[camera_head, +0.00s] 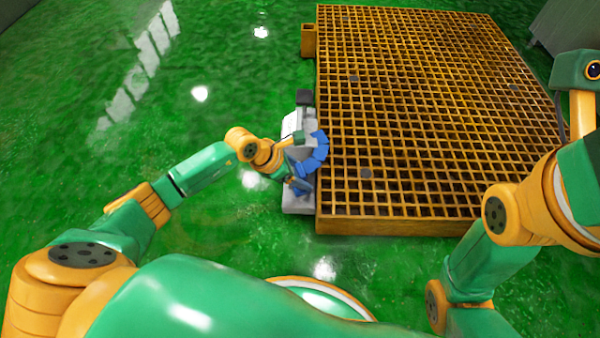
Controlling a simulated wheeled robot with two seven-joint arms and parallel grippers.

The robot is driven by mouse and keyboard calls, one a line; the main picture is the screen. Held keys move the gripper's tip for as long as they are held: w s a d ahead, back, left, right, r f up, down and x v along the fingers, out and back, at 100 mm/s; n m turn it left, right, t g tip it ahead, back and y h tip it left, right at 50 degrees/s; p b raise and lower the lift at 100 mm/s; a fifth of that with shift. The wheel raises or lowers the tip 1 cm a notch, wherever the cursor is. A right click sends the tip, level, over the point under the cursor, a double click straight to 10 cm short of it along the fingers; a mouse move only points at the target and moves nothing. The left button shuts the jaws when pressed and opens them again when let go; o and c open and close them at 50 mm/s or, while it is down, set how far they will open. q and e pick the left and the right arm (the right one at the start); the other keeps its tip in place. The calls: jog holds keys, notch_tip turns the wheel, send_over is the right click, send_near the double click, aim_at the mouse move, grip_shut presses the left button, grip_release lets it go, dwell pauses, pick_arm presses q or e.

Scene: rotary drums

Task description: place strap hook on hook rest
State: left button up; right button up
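My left gripper (300,187) is at the blue strap (312,152), which curves over a grey block at the left edge of the yellow grating platform. The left fingers are small and partly hidden by my own wrist, so whether they are open or shut does not show. I cannot pick out the strap hook at this size. The grey block (295,203) may be the hook rest, with a dark part (303,97) at its far end. My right arm is at the right edge of the view, and its fingers are outside the picture.
A large yellow grating platform (335,226) fills the centre and right, just right of the grey block. A small yellow bracket (308,40) sticks out at its far left side. The shiny green floor (190,110) is clear on the left. A grey box (568,28) stands at the far right.

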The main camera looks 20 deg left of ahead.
pick_arm(q)
jog(key=shift+o, duration=0.7)
jog(key=shift+r, duration=0.1)
